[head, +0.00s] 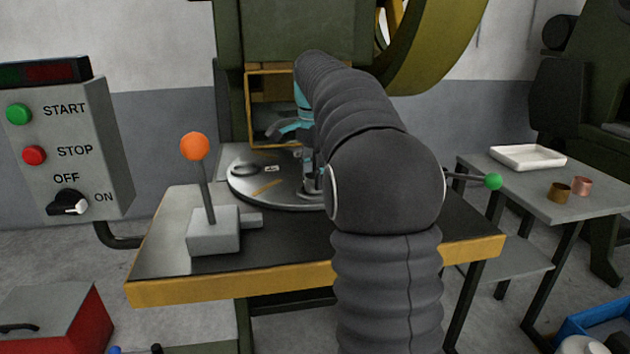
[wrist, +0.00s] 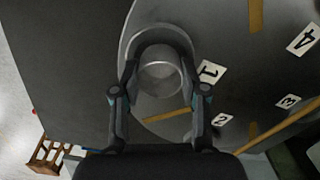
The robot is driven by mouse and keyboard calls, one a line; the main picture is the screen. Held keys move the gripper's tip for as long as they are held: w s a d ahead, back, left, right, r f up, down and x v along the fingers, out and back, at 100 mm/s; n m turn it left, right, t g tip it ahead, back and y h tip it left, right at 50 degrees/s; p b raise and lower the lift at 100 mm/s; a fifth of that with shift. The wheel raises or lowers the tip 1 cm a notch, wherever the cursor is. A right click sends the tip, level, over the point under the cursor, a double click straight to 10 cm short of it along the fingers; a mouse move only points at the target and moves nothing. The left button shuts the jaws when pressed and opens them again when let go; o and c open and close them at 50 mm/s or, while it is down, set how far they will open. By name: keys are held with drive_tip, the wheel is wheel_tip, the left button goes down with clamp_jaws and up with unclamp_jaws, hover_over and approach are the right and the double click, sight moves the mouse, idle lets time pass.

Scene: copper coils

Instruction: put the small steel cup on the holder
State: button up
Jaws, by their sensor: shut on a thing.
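My gripper (wrist: 160,78) is shut on the small steel cup (wrist: 160,82), with one finger on each side of it in the wrist view. I look down into the cup's round rim. It is over the round steel disc (wrist: 178,128), beside the label 1. I cannot tell whether its base touches the disc.
A lever with an orange ball (head: 195,147) stands left of the disc, and a green-knobbed lever (head: 493,181) sticks out on the right. A control box (head: 70,150) is at left. The right side table (head: 520,190) bears a white tray (head: 528,157), a brass cup (head: 560,192) and a copper cup (head: 582,186).

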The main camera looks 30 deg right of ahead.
drive_tip(key=shift+f, duration=0.4)
drive_tip(key=shift+f, duration=0.15)
drive_tip(key=o, duration=1.2)
wheel_tip(320, 180, up, 12)
drive_tip(key=p, duration=0.3)
drive_tip(key=shift+r+p, duration=0.2)
drive_tip(key=shift+p, duration=0.15)
